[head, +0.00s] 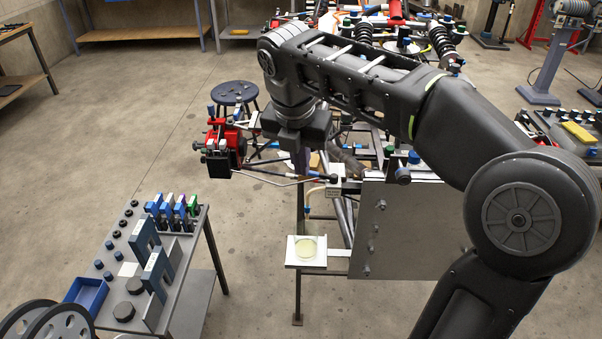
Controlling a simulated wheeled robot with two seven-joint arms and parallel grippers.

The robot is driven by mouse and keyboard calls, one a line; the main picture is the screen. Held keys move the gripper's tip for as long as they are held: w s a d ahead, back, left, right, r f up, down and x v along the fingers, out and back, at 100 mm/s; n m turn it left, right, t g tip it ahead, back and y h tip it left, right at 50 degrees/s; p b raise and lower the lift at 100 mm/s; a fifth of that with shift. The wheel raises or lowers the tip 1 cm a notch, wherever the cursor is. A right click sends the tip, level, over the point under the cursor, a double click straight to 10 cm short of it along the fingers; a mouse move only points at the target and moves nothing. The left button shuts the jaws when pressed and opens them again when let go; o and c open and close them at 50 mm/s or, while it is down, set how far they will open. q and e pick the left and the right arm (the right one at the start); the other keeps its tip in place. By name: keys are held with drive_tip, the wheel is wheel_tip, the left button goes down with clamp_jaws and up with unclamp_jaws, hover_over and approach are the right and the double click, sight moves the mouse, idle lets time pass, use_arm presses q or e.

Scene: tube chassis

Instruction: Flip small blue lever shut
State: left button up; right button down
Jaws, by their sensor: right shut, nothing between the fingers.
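My right arm comes in from the right and bends down over the tube chassis. My right gripper (300,158) points down with its fingers shut and empty, close to the chassis tubes. The tube chassis (400,222) fills the middle, with a grey side plate facing me. I cannot clearly make out a small blue lever. A red and black corner assembly (224,142) with small blue parts sits left of the gripper, and whether one is the lever is too small to tell. My arm hides part of the chassis behind it. My left gripper is not in view.
A small tool cart (205,245) with blue, purple and green clamps and a blue bin (87,294) stands at lower left. A white tray (306,251) with a yellowish disc juts from the chassis. A round stool (233,92) stands behind. The floor at left is clear.

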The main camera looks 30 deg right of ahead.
sight(322, 176)
drive_tip(key=shift+w+f, duration=0.1)
idle(0.3)
drive_tip(key=w+d+f, duration=0.1)
drive_tip(key=f, duration=0.1)
drive_tip(key=w+d+f+p, duration=0.1)
drive_tip(key=d+f, duration=0.1)
drive_tip(key=f, duration=0.1)
drive_tip(key=w+d+f+p, duration=0.1)
drive_tip(key=f, duration=0.2)
drive_tip(key=shift+w+d, duration=0.3)
drive_tip(key=shift+d, duration=0.05)
